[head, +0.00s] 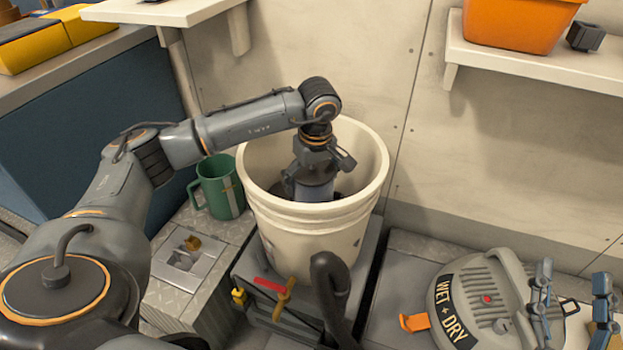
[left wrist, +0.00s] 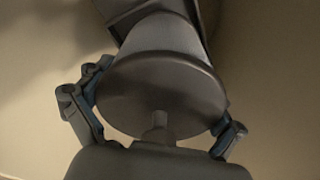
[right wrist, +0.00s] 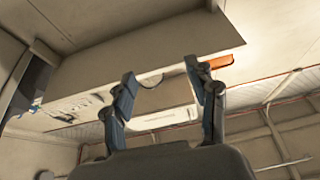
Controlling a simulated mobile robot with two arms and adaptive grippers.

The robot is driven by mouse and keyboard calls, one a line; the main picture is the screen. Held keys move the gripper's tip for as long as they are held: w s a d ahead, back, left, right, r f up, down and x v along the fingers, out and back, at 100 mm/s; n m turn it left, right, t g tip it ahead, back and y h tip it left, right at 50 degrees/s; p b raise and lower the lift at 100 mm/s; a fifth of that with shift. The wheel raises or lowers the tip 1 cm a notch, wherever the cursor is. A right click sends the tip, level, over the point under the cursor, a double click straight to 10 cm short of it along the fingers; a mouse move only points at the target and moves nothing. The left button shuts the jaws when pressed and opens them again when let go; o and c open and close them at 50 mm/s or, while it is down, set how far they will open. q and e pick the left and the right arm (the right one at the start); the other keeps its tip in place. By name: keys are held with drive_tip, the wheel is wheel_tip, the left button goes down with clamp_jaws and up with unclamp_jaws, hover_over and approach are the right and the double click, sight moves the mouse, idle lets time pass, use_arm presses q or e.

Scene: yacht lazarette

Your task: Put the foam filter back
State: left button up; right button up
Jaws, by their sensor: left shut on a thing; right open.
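The foam filter, a grey cylinder (head: 313,190), is partly inside the cream drum (head: 318,222). In the left wrist view it shows as a pale grey body (left wrist: 165,38) with a wide dark round end (left wrist: 150,85) and a small stub. My left gripper (head: 316,165) reaches down into the drum and is shut on it, a finger at each side of the dark end. The drum's rim and wall hide its lower end. The grey vacuum head (head: 478,295), marked WET + DRY, sits apart at the lower right.
A black hose (head: 331,295) rises in front of the drum. A green mug (head: 220,187) stands left of it. A shelf (head: 530,62) with an orange bin (head: 518,22) hangs at upper right. Another shelf (head: 165,12) is above left. The drum stands close to the wall.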

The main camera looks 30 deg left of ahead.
idle(0.4)
use_arm(q)
drive_tip(key=shift+f+b, duration=0.35)
drive_tip(key=shift+f, duration=0.3)
use_arm(e)
drive_tip(key=shift+s+r+t+y, duration=0.15)
drive_tip(key=shift+s+r+t, duration=0.25)
drive_tip(key=shift+r+t, duration=0.25)
drive_tip(key=shift+s+r+t+y, duration=0.15)
drive_tip(key=shift+s+r+t, duration=0.3)
drive_tip(key=shift+r, duration=0.4)
use_arm(q)
drive_tip(key=shift+f, duration=0.15)
drive_tip(key=shift+f, duration=0.2)
use_arm(e)
drive_tip(key=shift+s+r+t, duration=0.4)
drive_tip(key=shift+r+t, duration=0.1)
drive_tip(key=shift+r, duration=0.2)
drive_tip(key=shift+w+f, duration=0.1)
drive_tip(key=shift+w+f+g, duration=0.15)
drive_tip(key=shift+f+g, duration=0.25)
drive_tip(key=shift+f, duration=0.2)
use_arm(q)
drive_tip(key=shift+f, duration=0.1)
use_arm(e)
drive_tip(key=shift+w, duration=0.2)
